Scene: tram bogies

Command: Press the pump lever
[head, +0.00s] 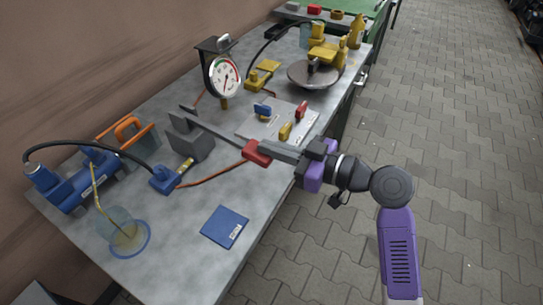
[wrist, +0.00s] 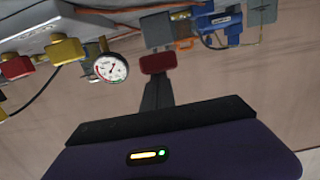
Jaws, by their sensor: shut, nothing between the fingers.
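The pump lever is a long dark grey bar (head: 217,127) running from beside a grey block (head: 188,138) to a red end piece (head: 257,152). The red end also shows in the wrist view (wrist: 158,63), straight ahead of the fingers. My gripper (head: 270,151) is shut and empty, its tips at the right side of the red end over the table's front edge. In the wrist view the closed fingers (wrist: 157,88) point at the red end and partly overlap it. I cannot tell whether they touch it.
A round gauge (head: 224,76) stands behind. A plate (head: 248,128) with blue, yellow and red handles lies just beyond my gripper. A blue panel (head: 225,227) lies on the near table. A beaker (head: 124,237) and a blue pump (head: 75,186) stand left. The paved floor at right is clear.

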